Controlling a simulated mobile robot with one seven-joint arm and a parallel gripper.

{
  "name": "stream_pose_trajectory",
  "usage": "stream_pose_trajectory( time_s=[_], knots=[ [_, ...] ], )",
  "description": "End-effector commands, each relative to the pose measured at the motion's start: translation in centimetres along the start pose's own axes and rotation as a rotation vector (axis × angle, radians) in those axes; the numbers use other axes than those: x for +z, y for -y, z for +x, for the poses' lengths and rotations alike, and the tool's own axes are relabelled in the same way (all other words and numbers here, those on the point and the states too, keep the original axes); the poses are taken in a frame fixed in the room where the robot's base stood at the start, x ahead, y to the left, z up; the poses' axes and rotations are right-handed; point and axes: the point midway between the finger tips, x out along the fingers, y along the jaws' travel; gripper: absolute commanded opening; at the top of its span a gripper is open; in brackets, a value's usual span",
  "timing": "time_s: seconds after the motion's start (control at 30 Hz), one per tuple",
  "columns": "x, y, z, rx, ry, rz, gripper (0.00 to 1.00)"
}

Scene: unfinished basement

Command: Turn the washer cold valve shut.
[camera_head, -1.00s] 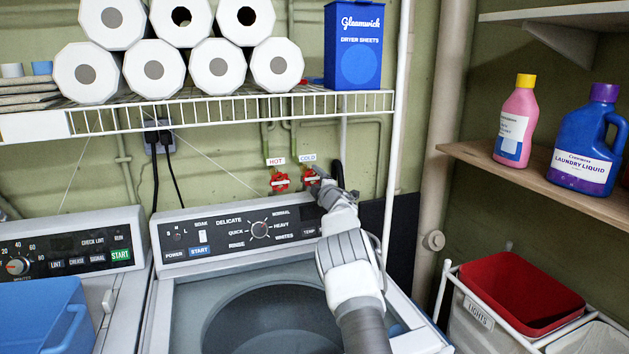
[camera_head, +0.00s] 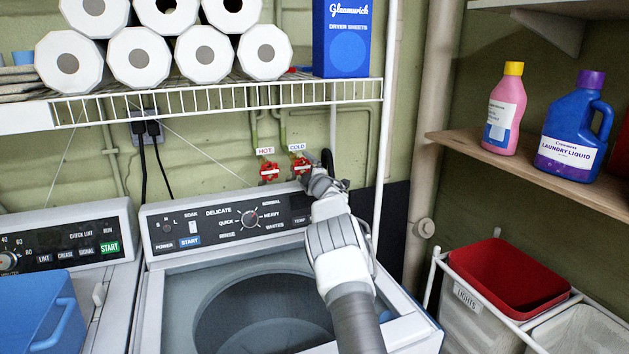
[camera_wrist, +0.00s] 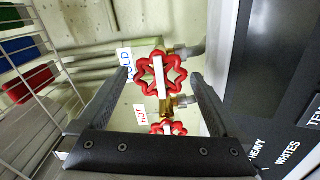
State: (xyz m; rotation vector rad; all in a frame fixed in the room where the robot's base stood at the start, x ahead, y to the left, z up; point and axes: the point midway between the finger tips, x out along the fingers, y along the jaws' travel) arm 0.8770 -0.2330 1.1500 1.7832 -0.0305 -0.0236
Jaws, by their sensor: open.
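The red cold valve wheel (camera_head: 300,164) is on the wall under the COLD label (camera_head: 297,147), behind the washer panel. In the wrist view the cold wheel (camera_wrist: 161,76) has a white bar across its middle and a brass fitting behind it. My gripper (camera_head: 314,180) is just below and right of it in the head view. In the wrist view my gripper (camera_wrist: 163,82) is open, with one finger on each side of the cold wheel; I cannot tell whether either touches it. The red hot valve wheel (camera_head: 269,171) is beside it, left in the head view, and also shows in the wrist view (camera_wrist: 168,129).
The washer panel (camera_head: 235,220) is just below the valves. A wire shelf (camera_head: 220,100) with paper rolls and a blue dryer sheets box (camera_head: 348,38) hangs above. A white post (camera_head: 383,150) stands to the right.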

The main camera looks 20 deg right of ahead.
Motion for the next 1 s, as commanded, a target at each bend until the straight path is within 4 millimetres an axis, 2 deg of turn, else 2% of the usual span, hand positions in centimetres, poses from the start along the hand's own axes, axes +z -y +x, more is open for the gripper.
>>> stream_pose_trajectory(
  time_s=[0.47,1.0],
  knots=[
    [0.0,0.1,-4.1,-0.001,0.002,0.0,1.0],
    [0.0,0.0,-11.2,0.0,0.002,0.001,1.0]
  ],
)
